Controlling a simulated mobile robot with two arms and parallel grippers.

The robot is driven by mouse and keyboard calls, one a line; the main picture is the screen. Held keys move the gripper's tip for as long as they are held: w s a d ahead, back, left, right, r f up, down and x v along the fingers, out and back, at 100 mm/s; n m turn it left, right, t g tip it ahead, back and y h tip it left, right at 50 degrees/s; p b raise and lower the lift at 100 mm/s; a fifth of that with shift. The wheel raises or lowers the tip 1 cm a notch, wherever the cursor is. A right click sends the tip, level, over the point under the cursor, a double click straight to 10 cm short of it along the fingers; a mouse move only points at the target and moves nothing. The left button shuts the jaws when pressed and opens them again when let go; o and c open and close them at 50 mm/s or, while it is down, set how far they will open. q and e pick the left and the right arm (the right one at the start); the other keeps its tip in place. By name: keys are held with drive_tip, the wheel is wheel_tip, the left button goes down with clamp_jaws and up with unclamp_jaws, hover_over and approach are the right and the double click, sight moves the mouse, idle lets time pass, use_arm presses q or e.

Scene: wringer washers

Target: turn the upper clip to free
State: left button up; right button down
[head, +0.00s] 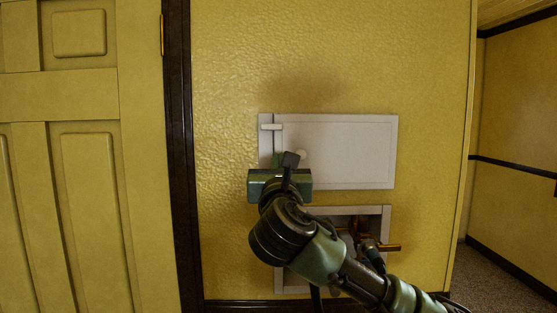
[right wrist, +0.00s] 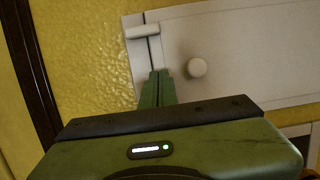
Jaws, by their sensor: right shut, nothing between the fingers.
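The upper clip (head: 270,126) is a small white bar on the left edge of a white wall panel door (head: 345,150). It lies level across the seam between the door and its frame, and it also shows in the right wrist view (right wrist: 142,31). My right gripper (head: 279,158) is shut and empty, with its green fingers (right wrist: 157,75) pointing at the seam below the clip. The fingertips are apart from the clip. A round white knob (right wrist: 196,67) is on the door, right of the fingertips. My gripper hides the lower left of the door in the head view. My left gripper is not in view.
Below the door, a recess with a white frame (head: 385,225) holds brown pipework (head: 365,232), partly behind my right arm. A dark door trim (head: 178,150) and a yellow panelled door (head: 75,95) stand at left. The yellow wall around the panel is clear.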

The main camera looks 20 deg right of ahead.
sight(277, 136)
drive_tip(key=r+p, duration=0.1)
drive_tip(key=r, duration=0.1)
drive_tip(key=w+r+p, duration=0.1)
drive_tip(key=shift+w+r, duration=0.1)
drive_tip(key=shift+r, duration=0.25)
drive_tip(key=shift+r+p, duration=0.35)
